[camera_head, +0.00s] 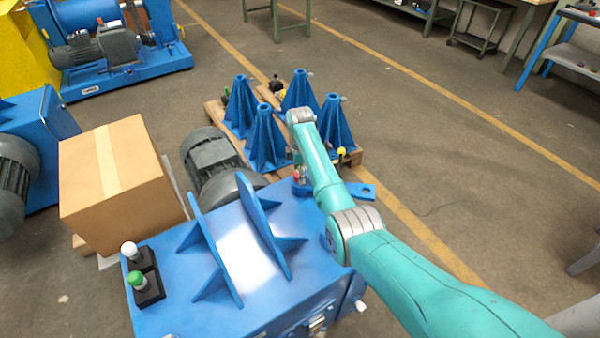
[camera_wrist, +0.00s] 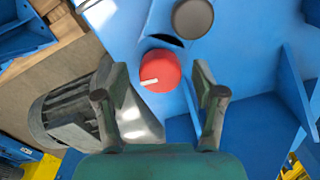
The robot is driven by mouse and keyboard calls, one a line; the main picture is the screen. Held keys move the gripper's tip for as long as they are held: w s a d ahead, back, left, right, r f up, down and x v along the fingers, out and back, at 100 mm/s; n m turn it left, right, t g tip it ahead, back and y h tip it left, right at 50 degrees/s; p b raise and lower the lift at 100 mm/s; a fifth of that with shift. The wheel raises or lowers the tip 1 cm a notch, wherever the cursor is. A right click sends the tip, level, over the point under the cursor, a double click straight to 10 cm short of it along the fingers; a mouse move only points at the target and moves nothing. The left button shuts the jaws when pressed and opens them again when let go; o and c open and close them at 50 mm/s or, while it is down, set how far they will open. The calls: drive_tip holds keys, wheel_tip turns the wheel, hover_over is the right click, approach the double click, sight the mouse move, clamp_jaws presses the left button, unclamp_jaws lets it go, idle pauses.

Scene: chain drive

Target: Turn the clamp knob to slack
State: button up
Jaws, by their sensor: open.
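The red clamp knob (camera_wrist: 160,71) is round with a white mark that points to the left in the wrist view. It sits on a blue machine face, just below a dark slot. My gripper (camera_wrist: 161,84) is open, with one finger on each side of the red knob and a visible gap to it on both sides. I cannot tell the depth between fingertips and knob. In the head view my arm reaches over the blue machine (camera_head: 180,300) and largely hides the gripper and the knob.
A dark grey round knob (camera_wrist: 193,17) sits just above the red one. A grey motor (camera_head: 212,160) and a cardboard box (camera_head: 115,180) stand left of my arm. Blue ribbed stands (camera_head: 268,140) are on a pallet behind it. The floor to the right is mostly clear.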

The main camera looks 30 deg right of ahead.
wheel_tip(320, 180, up, 12)
idle(0.6)
idle(0.4)
